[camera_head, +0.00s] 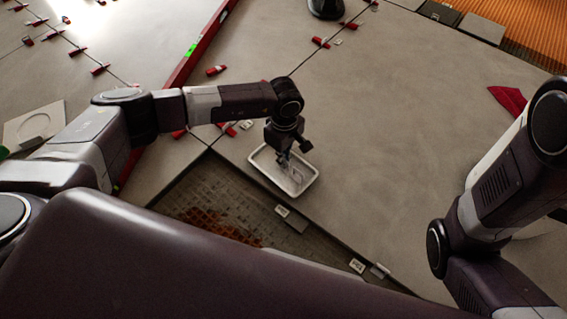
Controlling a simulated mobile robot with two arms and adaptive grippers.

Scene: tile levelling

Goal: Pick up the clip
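My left gripper (292,154) points down over a small white tray (257,168). Its dark fingers look spread apart, with nothing visible between them. Pale clips (296,174) lie in the tray, just below and to the right of the fingertips; they are small and partly hidden by the gripper. Whether a fingertip touches them, I cannot tell. My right arm comes in at the right, and its gripper is out of view.
The tray stands on grey tiles beside a recessed bed of dark, ribbed adhesive (190,205). Small white clips (282,211) lie along its edge. Red wedges (216,70) and a long red level (205,45) lie farther back. The large tile at right is mostly clear.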

